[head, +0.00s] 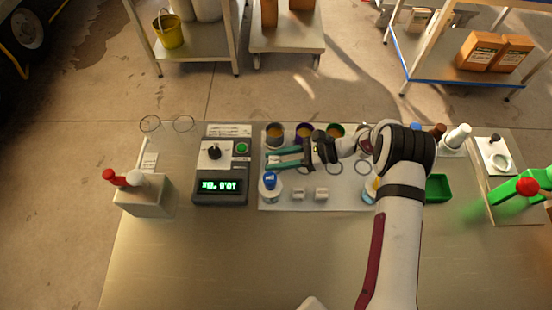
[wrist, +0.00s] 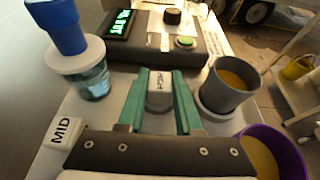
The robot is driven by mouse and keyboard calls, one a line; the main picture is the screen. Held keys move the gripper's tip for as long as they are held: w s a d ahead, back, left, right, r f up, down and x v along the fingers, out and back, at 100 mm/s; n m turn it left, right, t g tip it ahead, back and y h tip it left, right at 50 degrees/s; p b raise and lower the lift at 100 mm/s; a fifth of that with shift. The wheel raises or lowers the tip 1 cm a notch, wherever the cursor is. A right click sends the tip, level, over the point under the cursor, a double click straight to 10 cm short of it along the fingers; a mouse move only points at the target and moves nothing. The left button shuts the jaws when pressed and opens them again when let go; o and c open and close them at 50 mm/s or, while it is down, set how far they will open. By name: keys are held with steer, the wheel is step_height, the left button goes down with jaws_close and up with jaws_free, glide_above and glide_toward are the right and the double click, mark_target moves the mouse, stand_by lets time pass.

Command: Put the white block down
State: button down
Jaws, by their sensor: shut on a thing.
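My gripper (head: 281,160) is over the left part of the white mat (head: 335,203), its green fingers pointing left toward the dark control box. In the wrist view, the fingers (wrist: 160,95) are shut on a white block (wrist: 160,90) with dark lettering that I cannot read surely. Whether the block touches the mat is unclear. Two other white blocks, the left one (head: 298,194) and the right one (head: 321,194), sit on the mat. A block marked MID (wrist: 62,133) shows at lower left in the wrist view.
A jar with a blue top (head: 270,184) stands in front of my gripper. A grey cup (head: 275,134), a purple cup (head: 304,133) and a green cup (head: 335,131) line the mat's back edge. The control box (head: 222,170) has a lit green display. The front table is clear.

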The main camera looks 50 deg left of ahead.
steer(key=shift+f, duration=0.3)
steer(key=c, duration=0.6)
jaws_free()
